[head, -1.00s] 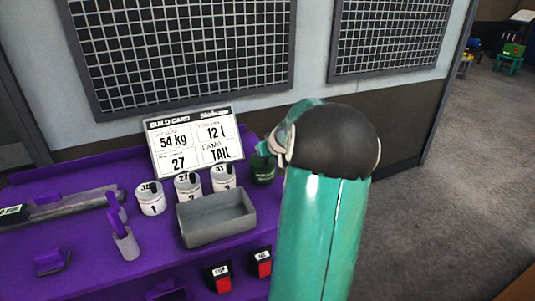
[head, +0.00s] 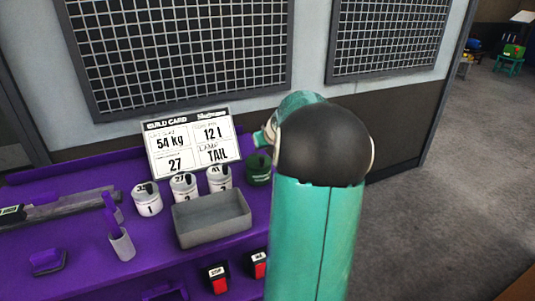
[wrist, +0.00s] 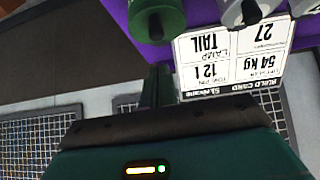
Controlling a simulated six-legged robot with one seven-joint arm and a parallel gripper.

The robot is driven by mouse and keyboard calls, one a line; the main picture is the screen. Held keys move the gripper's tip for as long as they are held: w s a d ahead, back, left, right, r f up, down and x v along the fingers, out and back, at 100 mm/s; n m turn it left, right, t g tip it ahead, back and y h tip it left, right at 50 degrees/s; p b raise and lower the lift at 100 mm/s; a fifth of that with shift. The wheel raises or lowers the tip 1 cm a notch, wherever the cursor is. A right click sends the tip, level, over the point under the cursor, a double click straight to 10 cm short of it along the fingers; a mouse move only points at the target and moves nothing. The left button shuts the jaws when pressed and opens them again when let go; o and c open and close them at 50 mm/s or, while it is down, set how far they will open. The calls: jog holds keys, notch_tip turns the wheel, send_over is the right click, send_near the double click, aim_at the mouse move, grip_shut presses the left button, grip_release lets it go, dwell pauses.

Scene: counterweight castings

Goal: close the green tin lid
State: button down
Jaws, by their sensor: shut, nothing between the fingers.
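The green tin (head: 258,170) stands on the purple bench, right of the white tins and behind the grey tray, partly next to my arm in the head view. It also shows at the top of the wrist view (wrist: 157,18), cut by the frame edge. I cannot tell how its lid stands. My gripper (wrist: 158,72) is shut and empty, its dark green fingers pointing toward the tin with a small apparent gap. In the head view my arm hides the fingers.
Three white numbered tins (head: 184,187) stand left of the green tin. A grey tray (head: 212,218) is in front of them. A build card (head: 190,142) leans behind. Red switches (head: 219,284) sit on the bench front. A mesh-panelled wall (head: 180,45) rises behind.

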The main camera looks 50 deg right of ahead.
jog(key=s+a+f, duration=0.3)
jog(key=s+a, duration=0.2)
jog(key=s, duration=0.2)
jog(key=shift+s+f, duration=0.25)
jog(key=shift+s, duration=0.05)
jog(key=shift+d, duration=0.1)
jog(key=w+a+r+n+y, duration=0.1)
jog(key=w+a+r, duration=0.1)
jog(key=a, duration=0.6)
jog(key=w+a+r+n+y, duration=0.1)
jog(key=w+a+r+n, duration=0.1)
jog(key=a, duration=0.7)
jog(key=w+a+r+n+y, duration=0.1)
jog(key=w+a+r, duration=0.15)
jog(key=a, duration=0.55)
jog(key=s+a+n+g, duration=0.1)
jog(key=s+a, duration=0.5)
jog(key=a, duration=0.4)
jog(key=s+a+r+n+y, duration=0.1)
jog(key=s+a, duration=0.6)
jog(key=a, duration=0.4)
jog(key=shift+a+r+g+y, duration=0.2)
jog(key=shift+r+g+y, duration=0.1)
jog(key=shift+g, duration=0.1)
jog(key=shift+s, duration=0.15)
